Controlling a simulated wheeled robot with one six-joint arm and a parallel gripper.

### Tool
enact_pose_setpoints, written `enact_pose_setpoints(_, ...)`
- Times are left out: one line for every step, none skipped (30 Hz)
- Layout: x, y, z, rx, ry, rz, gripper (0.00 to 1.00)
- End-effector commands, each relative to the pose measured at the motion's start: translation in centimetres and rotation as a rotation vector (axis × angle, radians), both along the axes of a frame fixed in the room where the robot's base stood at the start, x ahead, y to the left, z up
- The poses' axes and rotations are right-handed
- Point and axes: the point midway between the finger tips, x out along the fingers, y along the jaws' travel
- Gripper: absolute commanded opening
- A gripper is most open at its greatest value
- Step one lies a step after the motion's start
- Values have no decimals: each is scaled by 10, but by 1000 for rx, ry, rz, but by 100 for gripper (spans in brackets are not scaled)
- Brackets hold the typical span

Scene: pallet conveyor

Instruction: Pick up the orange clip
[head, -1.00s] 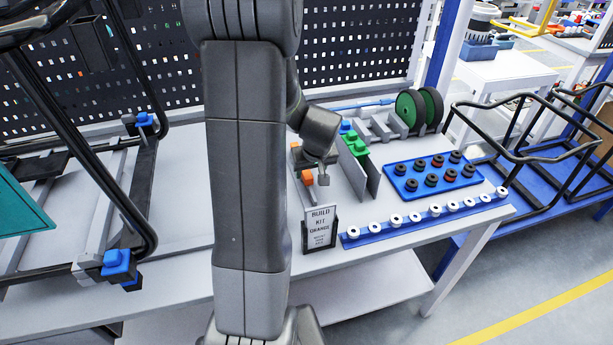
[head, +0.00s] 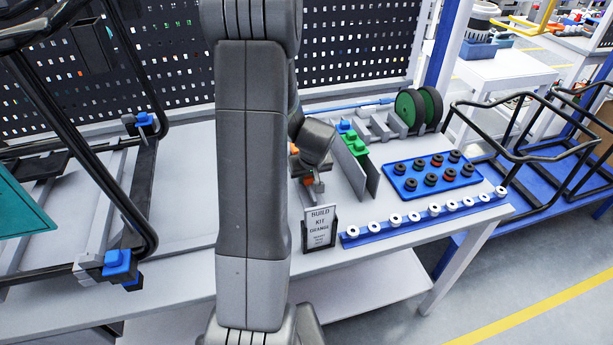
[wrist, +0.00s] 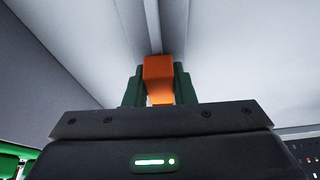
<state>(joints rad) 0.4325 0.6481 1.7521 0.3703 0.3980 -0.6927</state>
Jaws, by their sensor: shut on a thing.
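My gripper (head: 315,184) is low over the workbench, behind the sign. In the wrist view its two green fingers (wrist: 160,85) are shut on an orange clip (wrist: 159,72), which stands between them. In the head view a small part of this clip (head: 308,180) shows beside the gripper. Another orange clip (head: 294,149) is farther back, mostly hidden by my arm. I cannot tell whether the held clip still touches its rail.
A sign reading "BUILD KIT ORANGE" (head: 320,227) stands just in front. Green clips (head: 355,146) sit on a grey divider to the right. A blue tray (head: 407,185) with several dark rollers and a blue strip (head: 353,240) of white rollers lie farther right.

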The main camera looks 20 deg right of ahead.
Motion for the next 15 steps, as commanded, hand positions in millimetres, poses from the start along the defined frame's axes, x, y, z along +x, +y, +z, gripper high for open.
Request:
enact_pose_setpoints(0, 0, 0, 0, 0, 0, 2)
enact_pose_setpoints(0, 0, 0, 0, 0, 0, 2)
enact_pose_setpoints(0, 0, 0, 0, 0, 0, 2)
enact_pose_setpoints(0, 0, 1, 0, -1, 0, 2)
enact_pose_setpoints(0, 0, 2, 0, -1, 0, 2)
enact_pose_setpoints(0, 0, 5, 0, -2, 0, 2)
enact_pose_setpoints(1, 0, 7, 0, -3, 0, 2)
enact_pose_setpoints(1, 0, 11, 0, -2, 1, 2)
enact_pose_setpoints(1, 0, 16, -1, -3, 2, 2)
enact_pose_setpoints(1, 0, 21, -2, -5, 1, 2)
enact_pose_setpoints(1, 0, 26, -2, -4, 1, 2)
enact_pose_setpoints(1, 0, 34, -3, -5, 1, 2)
enact_pose_setpoints(1, 0, 40, -3, -6, 1, 2)
enact_pose_setpoints(1, 0, 46, -2, -5, 1, 2)
enact_pose_setpoints(1, 0, 54, -3, -6, 1, 2)
